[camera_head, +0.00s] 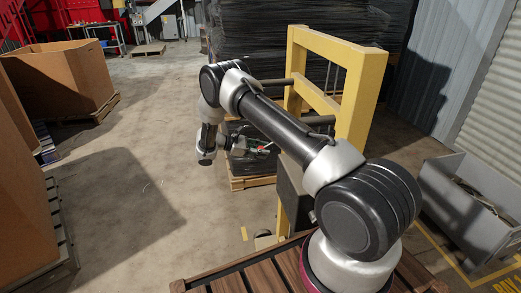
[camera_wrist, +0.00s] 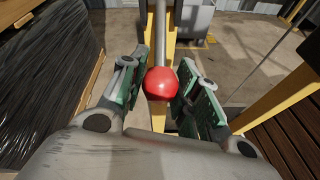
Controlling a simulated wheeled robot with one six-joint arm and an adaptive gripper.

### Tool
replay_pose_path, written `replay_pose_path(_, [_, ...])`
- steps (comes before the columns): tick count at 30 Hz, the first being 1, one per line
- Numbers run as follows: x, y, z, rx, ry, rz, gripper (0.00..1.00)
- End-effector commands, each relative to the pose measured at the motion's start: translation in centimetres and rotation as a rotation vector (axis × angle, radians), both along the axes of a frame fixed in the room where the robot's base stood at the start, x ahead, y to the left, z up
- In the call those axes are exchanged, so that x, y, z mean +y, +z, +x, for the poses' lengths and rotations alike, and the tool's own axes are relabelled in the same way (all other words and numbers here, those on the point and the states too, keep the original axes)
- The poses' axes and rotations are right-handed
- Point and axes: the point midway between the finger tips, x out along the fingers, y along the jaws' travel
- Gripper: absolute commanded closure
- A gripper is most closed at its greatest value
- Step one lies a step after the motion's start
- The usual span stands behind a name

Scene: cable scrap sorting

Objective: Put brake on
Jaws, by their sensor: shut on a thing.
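A round red knob (camera_wrist: 161,84) sits on the end of a grey rod (camera_wrist: 160,30) in the wrist view. I take it as the brake lever's handle. My gripper (camera_wrist: 166,72) has its green-padded fingers on both sides of the knob and is shut on it. In the head view my gripper (camera_head: 258,150) is beside the yellow frame (camera_head: 358,95), with a bit of red at its fingertips. My arm hides part of the frame and of the lever there.
A pallet with black-wrapped goods (camera_head: 250,182) stands behind my gripper. A grey bin (camera_head: 470,205) is at the right, and a large cardboard box (camera_head: 62,78) at the left. Open concrete floor (camera_head: 150,175) lies left of my arm.

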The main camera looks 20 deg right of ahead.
Motion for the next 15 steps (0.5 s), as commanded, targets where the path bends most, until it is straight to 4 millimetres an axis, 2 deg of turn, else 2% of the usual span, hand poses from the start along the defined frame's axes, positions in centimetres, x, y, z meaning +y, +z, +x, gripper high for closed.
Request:
replay_pose_path(12, [-0.12, -0.32, -0.18, 0.004, -0.003, 0.004, 1.00])
replay_pose_path(13, [-0.12, -0.32, -0.19, 0.004, -0.003, 0.004, 0.66])
replay_pose_path(15, [-0.12, -0.31, -0.19, 0.004, -0.003, 0.004, 0.53])
